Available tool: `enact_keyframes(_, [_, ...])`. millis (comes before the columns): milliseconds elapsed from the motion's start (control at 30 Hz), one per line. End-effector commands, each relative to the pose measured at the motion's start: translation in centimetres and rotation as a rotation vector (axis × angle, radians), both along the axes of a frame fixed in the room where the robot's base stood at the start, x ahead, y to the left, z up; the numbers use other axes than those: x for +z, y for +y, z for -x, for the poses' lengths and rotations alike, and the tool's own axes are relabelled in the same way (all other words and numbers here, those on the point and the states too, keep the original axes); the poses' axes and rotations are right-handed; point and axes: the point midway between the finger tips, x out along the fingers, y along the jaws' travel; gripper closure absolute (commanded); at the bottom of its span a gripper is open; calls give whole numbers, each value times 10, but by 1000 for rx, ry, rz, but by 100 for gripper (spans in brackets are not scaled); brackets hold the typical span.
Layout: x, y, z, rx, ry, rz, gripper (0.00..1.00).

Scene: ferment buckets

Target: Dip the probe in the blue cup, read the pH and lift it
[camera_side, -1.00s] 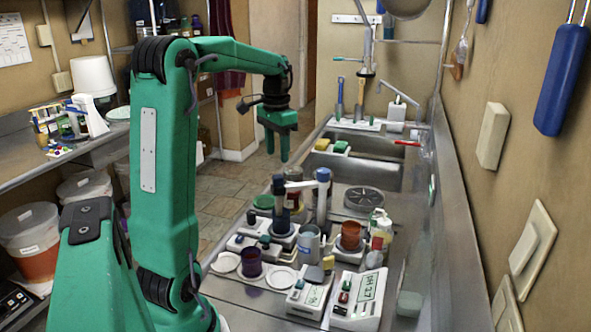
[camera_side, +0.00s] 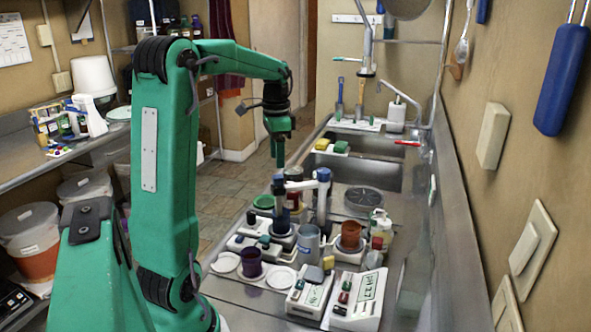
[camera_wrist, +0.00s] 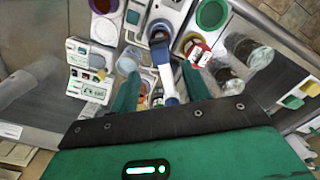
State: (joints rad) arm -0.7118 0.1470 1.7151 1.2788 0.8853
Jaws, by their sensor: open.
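A grey-blue cup (camera_side: 308,243) stands among the devices on the steel counter; it also shows in the wrist view (camera_wrist: 128,62), left of the jaws. A stand with a blue-capped stick (camera_side: 323,176) rises behind it; I cannot tell for sure whether this is the probe. In the wrist view, the blue cap (camera_wrist: 169,100) lies between my fingers, apparently below them. My gripper (camera_side: 278,163) points down above the back of the device group, left of the blue cap. It is open and empty, its fingers apart in the wrist view (camera_wrist: 160,92). A white meter (camera_side: 357,300) stands in front; its reading is too small to read surely.
A purple cup (camera_side: 251,263) is at the left and a terracotta cup (camera_side: 350,236) at the right. A white bottle (camera_side: 380,229) stands at the right near the wall side. The sink (camera_side: 360,172) lies behind. The devices stand close together.

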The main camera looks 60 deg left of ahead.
Motion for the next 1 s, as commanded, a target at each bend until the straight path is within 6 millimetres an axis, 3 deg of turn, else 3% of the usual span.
enact_keyframes(400, [-49,-1,0,1,3,2,53])
enact_keyframes(867, [-60,0,0,1,1,1,53])
enact_keyframes(1000, [-60,0,0,1,1,1,78])
